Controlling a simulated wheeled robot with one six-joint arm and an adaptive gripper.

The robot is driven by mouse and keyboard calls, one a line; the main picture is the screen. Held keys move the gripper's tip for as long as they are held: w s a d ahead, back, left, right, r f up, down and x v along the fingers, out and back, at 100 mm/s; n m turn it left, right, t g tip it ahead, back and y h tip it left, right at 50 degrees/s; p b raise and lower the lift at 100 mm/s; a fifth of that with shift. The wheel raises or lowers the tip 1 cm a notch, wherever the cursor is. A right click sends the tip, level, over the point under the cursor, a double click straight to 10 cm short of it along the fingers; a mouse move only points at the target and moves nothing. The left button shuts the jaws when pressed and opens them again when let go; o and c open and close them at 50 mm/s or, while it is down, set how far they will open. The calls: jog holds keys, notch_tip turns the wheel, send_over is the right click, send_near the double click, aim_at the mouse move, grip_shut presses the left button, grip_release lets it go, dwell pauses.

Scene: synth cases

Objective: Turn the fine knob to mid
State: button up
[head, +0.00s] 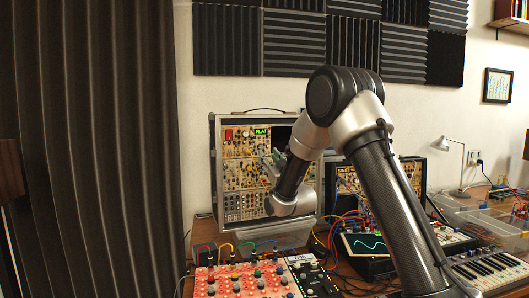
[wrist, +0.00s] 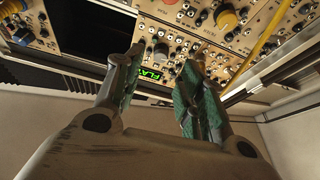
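The synth case (head: 217,180) stands upright on the bench with a panel full of small knobs. A green display reading FLAT (head: 262,132) is near its top; it also shows in the wrist view (wrist: 153,73), turned over. My gripper (head: 272,165) is in front of the panel. In the wrist view my gripper (wrist: 158,75) has its two green-padded fingers apart, with a clear gap and nothing visibly held. Small dark and metal knobs (wrist: 161,50) show beyond and between the fingertips. I cannot read which one is the fine knob; the fingers hide part of the panel.
A yellow cable (wrist: 262,45) crosses the panel. A red knob box (head: 240,284) with patch cables, an oscilloscope (head: 368,245) and a keyboard (head: 490,268) crowd the bench below. A dark curtain (head: 95,150) hangs at left.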

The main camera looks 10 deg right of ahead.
aim_at(262, 147)
jog(key=x, duration=0.5)
jog(key=shift+w+a, duration=0.1)
jog(key=shift+w, duration=0.15)
grip_shut()
